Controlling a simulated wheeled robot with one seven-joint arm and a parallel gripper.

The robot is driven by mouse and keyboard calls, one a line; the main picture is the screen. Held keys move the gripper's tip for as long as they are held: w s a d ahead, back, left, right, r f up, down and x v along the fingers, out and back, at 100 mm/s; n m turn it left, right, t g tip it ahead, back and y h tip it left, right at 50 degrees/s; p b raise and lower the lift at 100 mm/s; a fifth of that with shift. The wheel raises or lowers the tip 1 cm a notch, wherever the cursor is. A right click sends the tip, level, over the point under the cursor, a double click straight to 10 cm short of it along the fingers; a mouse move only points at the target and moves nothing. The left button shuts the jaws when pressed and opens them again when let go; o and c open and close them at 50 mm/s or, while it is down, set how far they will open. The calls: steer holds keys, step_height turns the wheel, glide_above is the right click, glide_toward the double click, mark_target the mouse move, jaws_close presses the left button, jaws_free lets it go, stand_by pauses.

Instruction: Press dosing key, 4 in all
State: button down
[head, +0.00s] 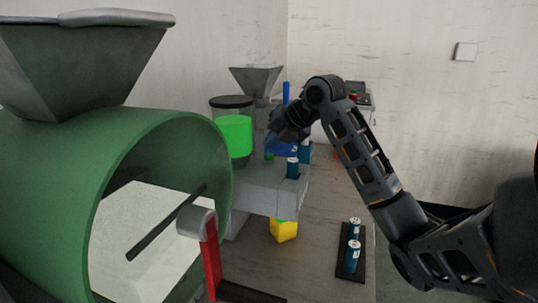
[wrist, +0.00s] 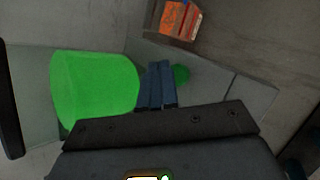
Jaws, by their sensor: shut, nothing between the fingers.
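A small round green key (head: 269,156), which I take to be the dosing key, shows in the head view on the grey machine, right of a larger bright green cylinder (head: 234,136). In the wrist view the key (wrist: 182,74) is just right of my fingertips and partly hidden by them; the green cylinder (wrist: 95,88) is on the left. My gripper (wrist: 157,66) has blue fingers, shut together and empty. In the head view my gripper (head: 278,146) is low over the machine close to the key. I cannot tell whether the fingers touch it.
Blue cylinders stand on the machine's grey ledge (head: 262,198), and more stand on a black tray (head: 342,272) on the table. A large green drum (head: 160,135) fills the left. An orange-filled box (wrist: 177,19) lies beyond my fingers.

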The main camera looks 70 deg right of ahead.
mark_target(272, 155)
steer(key=shift+r+p, duration=1.15)
steer(key=shift+r, duration=1.35)
